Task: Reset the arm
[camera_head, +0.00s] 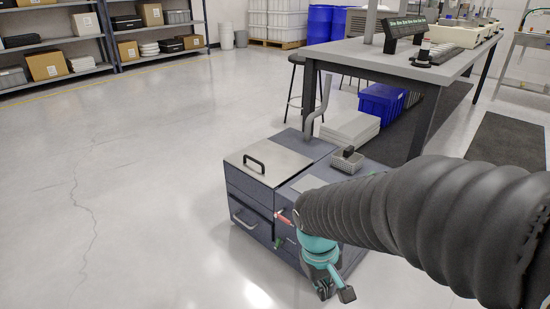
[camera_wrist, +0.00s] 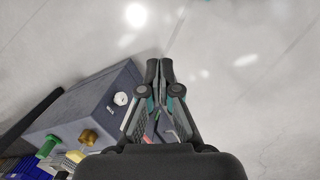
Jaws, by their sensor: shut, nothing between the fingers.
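My arm in its black ribbed sleeve reaches in from the right in the head view. My gripper (camera_head: 324,290) is at its end, low in front of a dark grey cabinet (camera_head: 247,190), and partly hides the cabinet's right side. In the wrist view my gripper (camera_wrist: 160,70) has its fingertips together with nothing between them, and pale floor lies beyond the tips. The cabinet (camera_wrist: 95,105) is to the left of the fingers there, with a round white gauge (camera_wrist: 121,99), a brass knob (camera_wrist: 88,137) and a green knob (camera_wrist: 47,146).
The cabinet has a lid with a black handle (camera_head: 254,163) and a front drawer handle (camera_head: 243,220). A grey workbench (camera_head: 400,58) stands behind it, with a blue crate (camera_head: 382,103) below. Shelves (camera_head: 90,38) line the back left. The floor (camera_head: 110,180) at left is clear.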

